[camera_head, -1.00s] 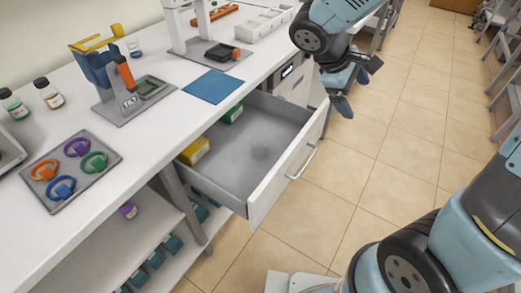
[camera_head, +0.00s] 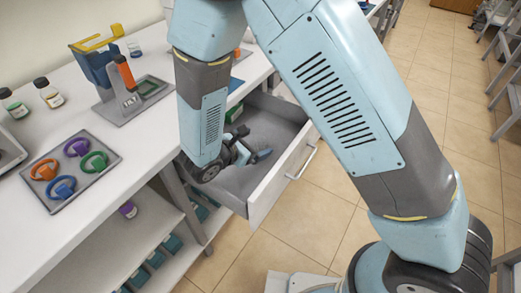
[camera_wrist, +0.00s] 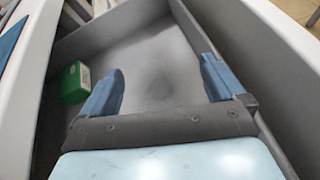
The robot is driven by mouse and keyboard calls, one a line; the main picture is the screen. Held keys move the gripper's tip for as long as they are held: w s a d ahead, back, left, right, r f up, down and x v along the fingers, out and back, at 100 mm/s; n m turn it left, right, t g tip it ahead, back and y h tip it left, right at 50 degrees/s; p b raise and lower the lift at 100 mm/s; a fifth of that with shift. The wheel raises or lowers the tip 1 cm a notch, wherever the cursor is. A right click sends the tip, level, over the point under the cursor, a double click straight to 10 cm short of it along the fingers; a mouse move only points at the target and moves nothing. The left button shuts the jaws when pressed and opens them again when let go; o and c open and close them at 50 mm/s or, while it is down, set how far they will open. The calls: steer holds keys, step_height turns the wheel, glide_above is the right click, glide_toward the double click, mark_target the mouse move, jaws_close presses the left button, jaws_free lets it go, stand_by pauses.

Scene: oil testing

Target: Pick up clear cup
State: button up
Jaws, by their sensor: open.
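My gripper (camera_head: 253,147) is over the open drawer, and its two blue fingers are spread apart. In the wrist view my gripper (camera_wrist: 162,72) has only the grey drawer floor between its fingers, apart from a faint, darker round patch (camera_wrist: 155,86). This patch may be the clear cup or its shadow; I cannot tell which. Nothing is held. A small clear container (camera_head: 134,48) stands at the back of the counter, beyond the blue-and-yellow device. My arm covers part of the drawer in the head view.
The grey drawer (camera_head: 233,187) is pulled out, with its front panel (camera_head: 283,175) on the right. A green box (camera_wrist: 74,82) lies by the drawer's left wall. On the counter stand a tray (camera_head: 103,180) with coloured rings and a device (camera_head: 123,105).

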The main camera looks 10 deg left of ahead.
mark_target(263, 143)
steer(key=s+a+f+n, duration=0.1)
steer(key=s+a+f+n+t+y, duration=0.1)
steer(key=f, duration=0.1)
steer(key=s+a+f+n, duration=0.1)
steer(key=shift+a+f+y, duration=0.3)
steer(key=shift+a+f, duration=0.05)
steer(key=x, duration=1.3)
steer(key=shift+w+d, duration=0.1)
steer(key=shift+w, duration=0.3)
steer(key=shift+c, duration=0.4)
steer(key=c, duration=1)
steer(key=shift+o, duration=0.2)
steer(key=shift+r, duration=0.15)
